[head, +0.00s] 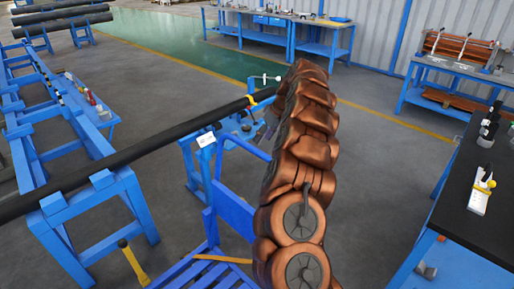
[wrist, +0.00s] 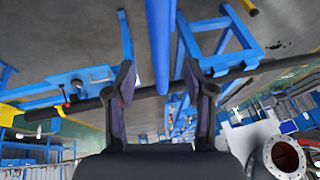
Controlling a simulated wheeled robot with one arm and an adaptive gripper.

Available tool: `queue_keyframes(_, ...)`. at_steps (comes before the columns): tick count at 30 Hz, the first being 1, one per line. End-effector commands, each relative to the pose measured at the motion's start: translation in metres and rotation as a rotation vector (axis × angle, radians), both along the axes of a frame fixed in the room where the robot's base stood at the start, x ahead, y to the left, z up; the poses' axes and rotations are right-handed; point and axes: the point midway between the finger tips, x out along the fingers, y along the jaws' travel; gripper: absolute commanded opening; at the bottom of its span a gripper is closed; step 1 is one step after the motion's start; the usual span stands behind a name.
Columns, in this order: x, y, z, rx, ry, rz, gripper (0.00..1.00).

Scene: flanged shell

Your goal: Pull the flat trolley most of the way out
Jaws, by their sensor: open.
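The flat trolley is blue, with a slatted deck (head: 205,275) at the bottom middle of the head view and an upright blue frame (head: 233,212) at its far end. My copper-coloured arm covers its right side. In the wrist view my gripper (wrist: 160,68) is open, its two dark fingers well apart. A blue bar (wrist: 161,40) comes down from the top edge and lies between the fingers, touching neither visibly. It looks like part of the trolley's frame, but I cannot tell for sure. In the head view my gripper is mostly hidden behind the arm.
A long black pipe (head: 150,153) rests on blue stands (head: 95,205) left of the trolley. A yellow-handled thing (head: 133,262) stands near its deck. A dark-topped bench (head: 480,215) is at right. A flanged shell (wrist: 285,155) shows in the wrist view. Grey floor (head: 390,165) beyond is clear.

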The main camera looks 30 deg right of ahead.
Motion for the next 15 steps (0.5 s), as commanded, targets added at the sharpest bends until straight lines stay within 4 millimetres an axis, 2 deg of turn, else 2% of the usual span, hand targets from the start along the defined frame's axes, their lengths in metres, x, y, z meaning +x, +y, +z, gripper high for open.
queue_keyframes(9, 0.014, 0.013, -0.039, 0.001, 0.006, 0.001, 0.54)
queue_keyframes(15, 0.021, 0.017, -0.057, 0.001, 0.002, -0.001, 0.54)
